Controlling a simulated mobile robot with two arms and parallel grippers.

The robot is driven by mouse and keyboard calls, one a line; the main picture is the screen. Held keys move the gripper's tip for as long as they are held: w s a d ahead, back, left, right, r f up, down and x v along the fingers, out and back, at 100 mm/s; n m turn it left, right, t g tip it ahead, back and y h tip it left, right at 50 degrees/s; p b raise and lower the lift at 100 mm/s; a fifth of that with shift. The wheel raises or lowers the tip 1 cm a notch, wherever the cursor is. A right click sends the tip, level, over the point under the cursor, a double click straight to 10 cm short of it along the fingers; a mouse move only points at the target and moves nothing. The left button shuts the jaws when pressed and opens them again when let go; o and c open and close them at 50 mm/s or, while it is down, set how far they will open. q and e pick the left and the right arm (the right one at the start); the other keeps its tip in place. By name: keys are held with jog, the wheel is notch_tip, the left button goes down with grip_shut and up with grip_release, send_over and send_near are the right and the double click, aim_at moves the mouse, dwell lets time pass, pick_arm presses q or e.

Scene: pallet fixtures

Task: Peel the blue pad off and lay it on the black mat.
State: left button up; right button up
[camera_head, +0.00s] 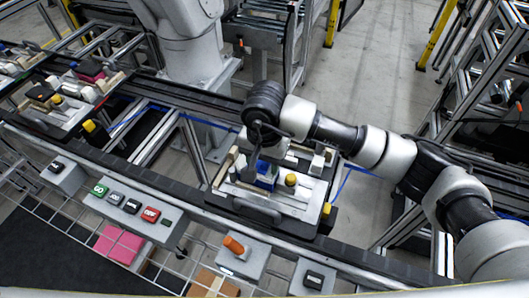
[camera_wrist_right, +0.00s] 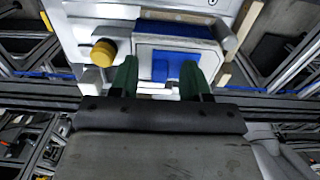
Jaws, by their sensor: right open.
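The blue pad (camera_head: 266,172) is on the fixture of the near pallet (camera_head: 290,207), partly hidden by my right arm. In the wrist view the pad (camera_wrist_right: 178,44) lies on a pale block, with a blue tab (camera_wrist_right: 160,70) hanging toward me. My right gripper (camera_wrist_right: 158,80) is open, its green fingers on either side of the tab. I cannot tell whether they touch it. In the head view the right gripper (camera_head: 257,152) points down over the fixture. A black surface (camera_head: 50,245), seemingly the mat, lies at the lower left. My left gripper is not in view.
A yellow knob (camera_wrist_right: 104,53) stands on the fixture left of the fingers. A button panel (camera_head: 130,205) and an orange knob box (camera_head: 238,255) line the conveyor front. A wire grid crosses above the pink block (camera_head: 118,243). Another loaded pallet (camera_head: 50,110) is at left.

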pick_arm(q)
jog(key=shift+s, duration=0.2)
pick_arm(e)
jog(key=shift+c, duration=0.2)
grip_shut()
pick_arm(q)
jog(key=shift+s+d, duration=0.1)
pick_arm(e)
jog(key=shift+r, duration=0.4)
pick_arm(q)
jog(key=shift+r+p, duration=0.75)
jog(key=shift+p, duration=0.05)
pick_arm(e)
jog(key=shift+r, duration=2.35)
